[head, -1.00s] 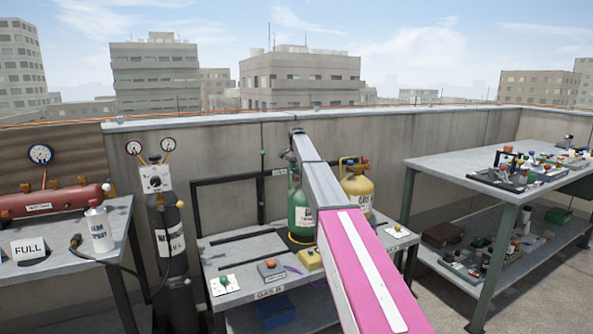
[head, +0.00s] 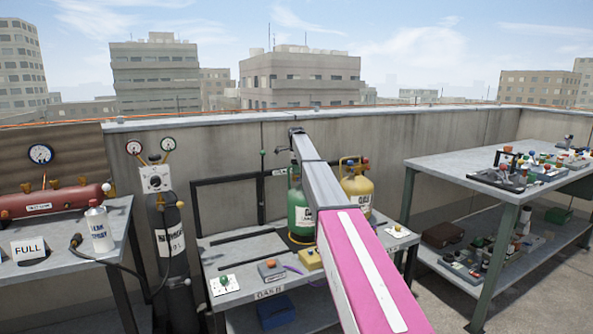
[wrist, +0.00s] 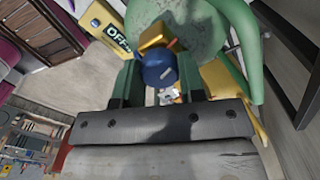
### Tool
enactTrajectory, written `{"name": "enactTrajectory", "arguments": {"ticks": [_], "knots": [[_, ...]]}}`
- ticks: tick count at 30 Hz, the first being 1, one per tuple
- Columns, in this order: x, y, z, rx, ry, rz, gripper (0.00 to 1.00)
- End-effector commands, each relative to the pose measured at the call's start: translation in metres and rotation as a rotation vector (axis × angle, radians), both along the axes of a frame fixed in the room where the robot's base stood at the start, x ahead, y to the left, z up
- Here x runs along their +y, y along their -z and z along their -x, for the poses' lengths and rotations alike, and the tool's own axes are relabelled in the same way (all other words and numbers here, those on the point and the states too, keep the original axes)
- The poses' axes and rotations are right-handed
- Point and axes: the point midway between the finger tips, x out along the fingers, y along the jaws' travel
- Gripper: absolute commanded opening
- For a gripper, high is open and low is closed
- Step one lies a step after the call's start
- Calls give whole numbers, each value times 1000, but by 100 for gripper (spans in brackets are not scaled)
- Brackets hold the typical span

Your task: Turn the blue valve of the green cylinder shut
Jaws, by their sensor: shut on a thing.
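The green cylinder (head: 301,212) stands on the low grey bench in the head view, partly covered by my arm. In the wrist view its rounded green top (wrist: 185,28) fills the upper middle. The blue valve (wrist: 158,68), a round knob with a light mark on its face, sits in front of the brass fitting (wrist: 152,36). My gripper (wrist: 160,74) is shut on the blue valve, one dark green finger on each side. In the head view the gripper and the valve are hidden behind my arm.
A yellow cylinder (head: 357,184) stands just right of the green one. A yellow block marked OFF (wrist: 112,33) is close by in the wrist view. A black cylinder with two gauges (head: 172,240) stands left of the bench. A cluttered workbench (head: 430,172) is at the right.

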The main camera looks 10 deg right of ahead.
Motion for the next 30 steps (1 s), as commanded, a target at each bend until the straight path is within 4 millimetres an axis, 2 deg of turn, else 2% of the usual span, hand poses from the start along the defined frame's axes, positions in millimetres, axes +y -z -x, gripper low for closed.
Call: {"name": "enactTrajectory", "arguments": {"ticks": [6,15,30], "knots": [[0,0,0,0,169,0,13],[0,0,0,0,316,0,13],[0,0,0,0,366,0,13]]}}
